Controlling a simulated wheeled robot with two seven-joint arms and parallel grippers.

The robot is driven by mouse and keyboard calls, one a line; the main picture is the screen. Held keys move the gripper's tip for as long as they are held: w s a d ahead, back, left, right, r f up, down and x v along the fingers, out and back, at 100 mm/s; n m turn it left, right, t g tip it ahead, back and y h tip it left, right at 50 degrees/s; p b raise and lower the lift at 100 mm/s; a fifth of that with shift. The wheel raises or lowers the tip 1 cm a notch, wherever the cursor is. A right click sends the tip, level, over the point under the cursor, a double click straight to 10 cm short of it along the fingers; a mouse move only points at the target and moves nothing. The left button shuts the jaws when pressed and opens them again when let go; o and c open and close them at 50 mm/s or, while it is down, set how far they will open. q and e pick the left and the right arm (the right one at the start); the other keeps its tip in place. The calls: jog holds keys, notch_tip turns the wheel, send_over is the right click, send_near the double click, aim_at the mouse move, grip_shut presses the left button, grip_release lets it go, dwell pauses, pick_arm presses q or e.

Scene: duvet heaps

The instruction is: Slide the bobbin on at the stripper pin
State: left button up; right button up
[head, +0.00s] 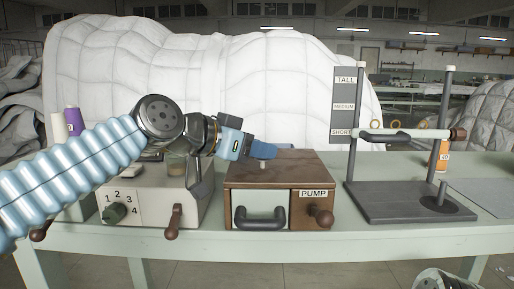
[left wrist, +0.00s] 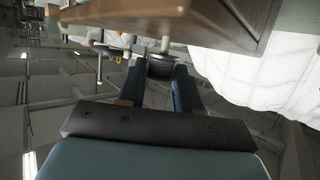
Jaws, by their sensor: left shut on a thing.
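My left gripper (head: 264,152) reaches in from the left and hangs over the brown top of the pump box (head: 300,170). In the left wrist view its two blue fingers (left wrist: 160,82) are shut on a dark round piece, which looks like the bobbin (left wrist: 160,67). In the head view the fingers hide most of that piece. A short pale peg (head: 263,164) shows just under the fingertips; it also shows beside the dark piece in the left wrist view (left wrist: 165,44). I cannot tell whether it is the stripper pin or whether the bobbin is around it.
A box with a numbered dial (head: 116,211) stands left, with a purple spool (head: 73,122) behind. Right is a dark stand (head: 400,203) with two posts, a crossbar and height labels; an orange spool (head: 441,156) is behind it. The pump box has a handle and knob in front.

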pick_arm(q)
jog(key=shift+f+b, duration=0.8)
jog(key=shift+f, duration=0.1)
jog(key=o, duration=1.1)
jog(key=v, duration=1.4)
